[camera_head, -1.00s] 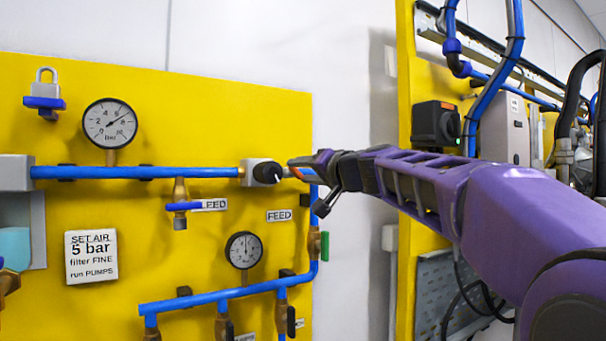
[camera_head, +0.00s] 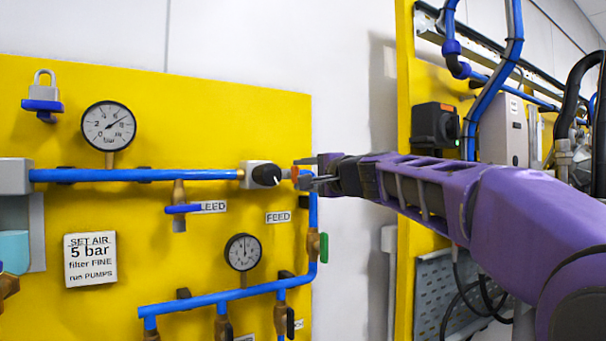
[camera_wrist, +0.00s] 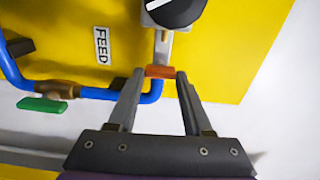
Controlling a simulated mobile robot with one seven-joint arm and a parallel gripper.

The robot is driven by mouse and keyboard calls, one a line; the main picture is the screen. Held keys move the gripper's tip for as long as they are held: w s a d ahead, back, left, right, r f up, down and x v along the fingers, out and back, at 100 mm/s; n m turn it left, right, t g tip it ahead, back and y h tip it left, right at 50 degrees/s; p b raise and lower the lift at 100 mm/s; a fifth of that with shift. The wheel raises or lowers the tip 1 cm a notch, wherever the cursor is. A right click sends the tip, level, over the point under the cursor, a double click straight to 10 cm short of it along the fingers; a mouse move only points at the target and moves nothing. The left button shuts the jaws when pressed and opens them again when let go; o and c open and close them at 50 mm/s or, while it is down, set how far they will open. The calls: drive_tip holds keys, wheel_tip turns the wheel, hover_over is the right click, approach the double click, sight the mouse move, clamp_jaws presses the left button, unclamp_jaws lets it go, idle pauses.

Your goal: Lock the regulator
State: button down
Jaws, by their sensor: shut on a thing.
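The regulator is a grey block (camera_head: 250,172) with a black round knob (camera_head: 266,174) at the right end of the upper blue pipe. The knob bears a white pointer line and also shows at the top of the wrist view (camera_wrist: 172,10). A small orange tab (camera_wrist: 160,72) sits beside the regulator on a light grey strip. It also shows in the head view (camera_head: 295,174), partly covered. My gripper (camera_wrist: 160,75) has one finger on each side of the orange tab and is shut on it. Its fingers (camera_head: 304,173) come in from the right in the head view.
A gauge (camera_head: 109,125) and a padlock (camera_head: 43,92) are at upper left. A blue-handled valve (camera_head: 182,208), a second gauge (camera_head: 243,251) and a green handle (camera_head: 323,247) lie below the regulator. A FEED label (camera_head: 279,217) is near. White wall stands right of the yellow panel.

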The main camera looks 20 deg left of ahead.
drive_tip(key=shift+m, duration=0.4)
drive_tip(key=shift+c, duration=1.6)
unclamp_jaws()
drive_tip(key=shift+s+d, duration=0.1)
